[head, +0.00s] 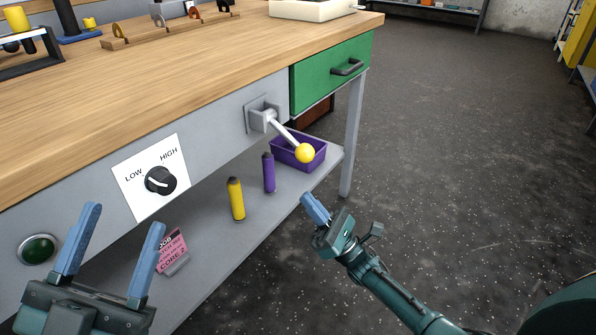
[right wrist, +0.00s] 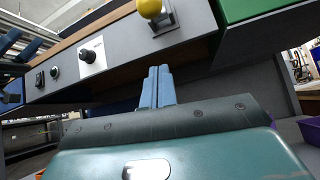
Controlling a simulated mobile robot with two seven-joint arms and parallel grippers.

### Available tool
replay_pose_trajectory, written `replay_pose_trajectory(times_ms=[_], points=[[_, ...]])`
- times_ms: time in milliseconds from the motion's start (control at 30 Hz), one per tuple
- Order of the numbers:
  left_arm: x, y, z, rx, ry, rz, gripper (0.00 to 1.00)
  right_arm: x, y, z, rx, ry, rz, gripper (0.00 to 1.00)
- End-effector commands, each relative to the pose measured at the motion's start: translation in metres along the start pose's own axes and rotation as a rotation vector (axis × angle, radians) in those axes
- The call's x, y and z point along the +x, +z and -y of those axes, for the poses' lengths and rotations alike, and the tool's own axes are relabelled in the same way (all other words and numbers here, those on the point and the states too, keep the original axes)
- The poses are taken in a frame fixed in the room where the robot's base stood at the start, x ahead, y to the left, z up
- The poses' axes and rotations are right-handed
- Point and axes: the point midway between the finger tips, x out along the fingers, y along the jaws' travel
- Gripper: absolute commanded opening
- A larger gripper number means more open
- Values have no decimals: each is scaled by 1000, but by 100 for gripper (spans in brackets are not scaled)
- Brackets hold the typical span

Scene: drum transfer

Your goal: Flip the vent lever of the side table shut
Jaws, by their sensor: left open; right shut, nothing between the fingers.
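The vent lever (head: 285,132) is a light metal rod with a yellow ball knob (head: 305,153). It comes out of a grey bracket (head: 262,113) on the front panel of the side table (head: 215,130) and slants down to the right. In the right wrist view the yellow knob (right wrist: 150,8) shows at the top edge. My right gripper (head: 313,207) is shut and empty, below the knob and apart from it. Its closed blue fingers (right wrist: 157,88) point at the panel in the right wrist view. My left gripper (head: 118,240) is open and empty in front of the panel's left part.
A green drawer (head: 330,75) is right of the lever. A LOW/HIGH dial (head: 160,181) and a green button (head: 38,250) sit left on the panel. The lower shelf holds a purple bin (head: 312,160), a purple cylinder (head: 269,172), a yellow cylinder (head: 236,200) and a pink card (head: 172,250). The right floor is clear.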

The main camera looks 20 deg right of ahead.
Motion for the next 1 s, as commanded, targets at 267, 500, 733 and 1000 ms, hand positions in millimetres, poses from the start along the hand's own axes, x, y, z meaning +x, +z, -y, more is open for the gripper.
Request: replay_pose_trajectory(times_ms=[267,500,733,1000], points=[[0,0,0,0,0,1,54,4,0,0,2,0,1,0],[0,0,0,6,1,-9,54,41,0,0,2,2,3,0],[0,-1,0,25,2,-36,54,91,0,0,3,3,3,0],[5,-11,3,49,8,-80,54,90,27,0,2,-1,-3,0]])
